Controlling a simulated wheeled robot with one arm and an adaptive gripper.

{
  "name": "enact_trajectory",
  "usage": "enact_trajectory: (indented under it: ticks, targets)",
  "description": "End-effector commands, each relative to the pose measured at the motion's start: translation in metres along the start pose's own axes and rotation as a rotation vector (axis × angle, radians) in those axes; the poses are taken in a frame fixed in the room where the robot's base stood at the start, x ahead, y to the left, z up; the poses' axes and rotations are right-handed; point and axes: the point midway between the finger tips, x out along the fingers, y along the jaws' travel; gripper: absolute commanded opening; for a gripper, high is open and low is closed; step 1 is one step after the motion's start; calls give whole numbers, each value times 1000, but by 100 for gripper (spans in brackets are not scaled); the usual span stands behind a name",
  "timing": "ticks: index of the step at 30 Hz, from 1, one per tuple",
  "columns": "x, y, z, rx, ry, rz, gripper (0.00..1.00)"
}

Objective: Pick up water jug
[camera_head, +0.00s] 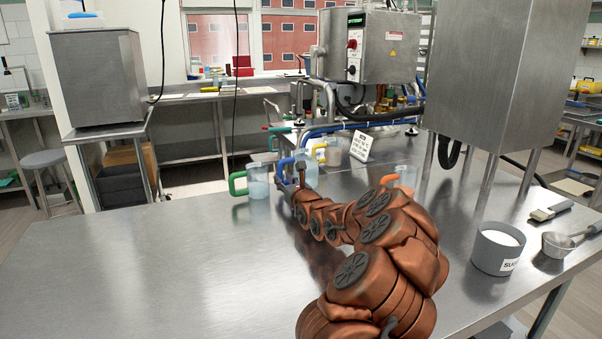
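Several clear jugs with coloured handles stand on the steel table, and no label shows which is the water jug. A green-handled jug (258,183) holds pale bluish liquid. A blue-handled jug (311,174) stands just right of it, partly hidden by my gripper. My gripper (290,180) is at the far end of my copper-coloured arm, in front of the blue-handled jug and right of the green-handled one. Its fingers are small and dark here. I cannot tell whether they touch the blue handle or are open or shut.
A yellow-handled jug (333,153) and an orange-handled jug (405,176) stand further back and right. A small sign (361,146) is behind them. A sugar pot (496,250), scoop (560,244) and brush (551,211) lie right. The steel table (150,270) is clear at left.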

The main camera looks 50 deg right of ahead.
Motion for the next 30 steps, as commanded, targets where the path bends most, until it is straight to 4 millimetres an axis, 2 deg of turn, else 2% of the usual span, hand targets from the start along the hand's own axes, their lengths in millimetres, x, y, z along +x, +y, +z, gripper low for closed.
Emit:
enact_trajectory:
  ticks: [9,21,30]
  targets:
    - [32,0,2,-4,0,-1,32]
    - [38,0,3,-1,-2,-1,32]
    - [38,0,2,-1,-2,-1,1]
